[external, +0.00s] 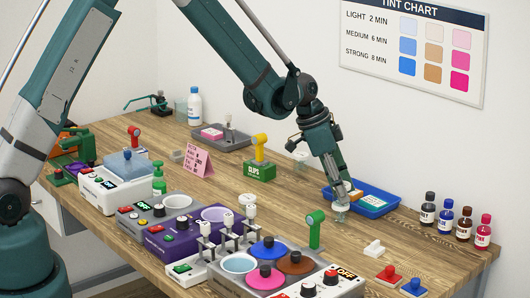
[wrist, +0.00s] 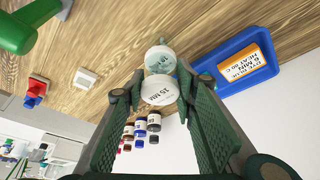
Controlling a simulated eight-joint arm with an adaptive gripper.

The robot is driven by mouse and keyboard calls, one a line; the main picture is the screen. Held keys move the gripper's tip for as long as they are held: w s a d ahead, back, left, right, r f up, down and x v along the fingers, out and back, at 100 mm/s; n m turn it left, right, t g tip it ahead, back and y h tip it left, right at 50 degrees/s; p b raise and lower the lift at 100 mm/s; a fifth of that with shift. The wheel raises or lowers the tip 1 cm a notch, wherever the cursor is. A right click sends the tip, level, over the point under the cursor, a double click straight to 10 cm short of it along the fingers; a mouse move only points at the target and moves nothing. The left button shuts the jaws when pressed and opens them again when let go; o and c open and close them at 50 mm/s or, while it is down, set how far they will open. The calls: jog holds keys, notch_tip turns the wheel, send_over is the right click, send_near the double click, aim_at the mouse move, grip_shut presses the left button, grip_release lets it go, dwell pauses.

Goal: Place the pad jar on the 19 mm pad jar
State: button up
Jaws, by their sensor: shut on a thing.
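My gripper (external: 343,190) points down over the right part of the table. In the wrist view its fingers (wrist: 161,84) are shut on a small round jar with a white lid, the pad jar (wrist: 160,92), whose upside-down label seems to read 15 MM. A second clear jar with a pale lid (wrist: 160,58), probably the 19 mm pad jar, shows just past the held jar; its marking is too small to read. In the external view the clear glass of a jar (external: 340,212) shows under the fingertips. I cannot tell whether the two jars touch.
A blue tray (external: 375,208) with an orange-edged label card is close beside my gripper. Several dark-capped bottles (external: 446,217) stand to the right. A white block (external: 374,248), red and blue stamp-like pieces (external: 388,274) and a green post (external: 315,230) are nearer the front.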

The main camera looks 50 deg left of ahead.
jog(key=o, duration=1)
jog(key=shift+c, duration=0.2)
jog(key=shift+r, duration=0.1)
jog(key=v, duration=1.2)
